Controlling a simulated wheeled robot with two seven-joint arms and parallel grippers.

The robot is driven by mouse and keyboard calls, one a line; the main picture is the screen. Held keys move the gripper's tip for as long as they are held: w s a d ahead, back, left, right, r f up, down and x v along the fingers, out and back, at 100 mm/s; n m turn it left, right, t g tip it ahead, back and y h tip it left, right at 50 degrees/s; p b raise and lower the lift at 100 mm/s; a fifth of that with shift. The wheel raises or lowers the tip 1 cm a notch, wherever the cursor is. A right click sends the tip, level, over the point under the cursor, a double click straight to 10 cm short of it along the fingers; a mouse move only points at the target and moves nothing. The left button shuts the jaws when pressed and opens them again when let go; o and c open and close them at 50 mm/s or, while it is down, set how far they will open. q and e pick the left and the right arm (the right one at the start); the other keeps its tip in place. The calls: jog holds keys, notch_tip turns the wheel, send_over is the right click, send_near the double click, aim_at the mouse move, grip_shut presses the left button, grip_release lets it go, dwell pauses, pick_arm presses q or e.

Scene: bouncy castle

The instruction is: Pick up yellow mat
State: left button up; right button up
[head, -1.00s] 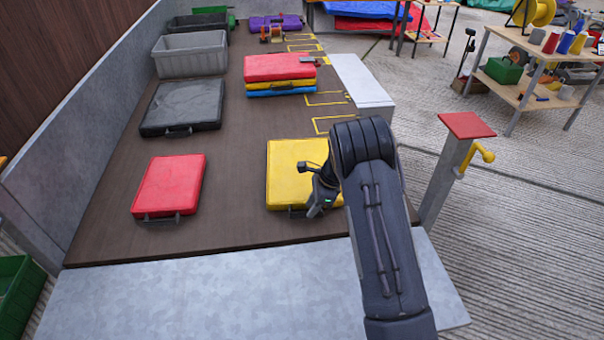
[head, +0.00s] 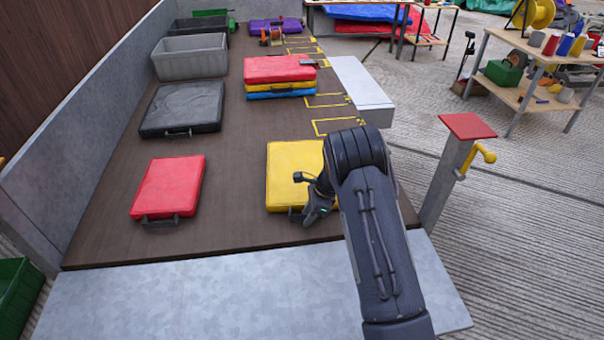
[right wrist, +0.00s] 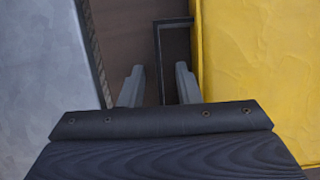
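The yellow mat (head: 290,168) lies flat near the front edge of the deck, partly covered by my right arm. In the right wrist view its yellow side (right wrist: 258,60) fills the right part. Its dark handle (right wrist: 158,50) sticks out toward the left there. My right gripper (head: 316,212) is at the mat's near edge by the handle. In the wrist view its two fingers (right wrist: 157,85) are apart, with the handle's outer bar showing between them. Whether they touch it I cannot tell. My left gripper is not in view.
A red mat (head: 168,187) lies left of the yellow one, and a black mat (head: 182,107) behind it. A stack topped by a red mat (head: 278,68) stands farther back. A post with a red top (head: 467,126) stands to the right. Bare deck separates the front mats.

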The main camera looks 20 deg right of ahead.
grip_shut()
jog(key=shift+r, duration=0.15)
dwell(0.4)
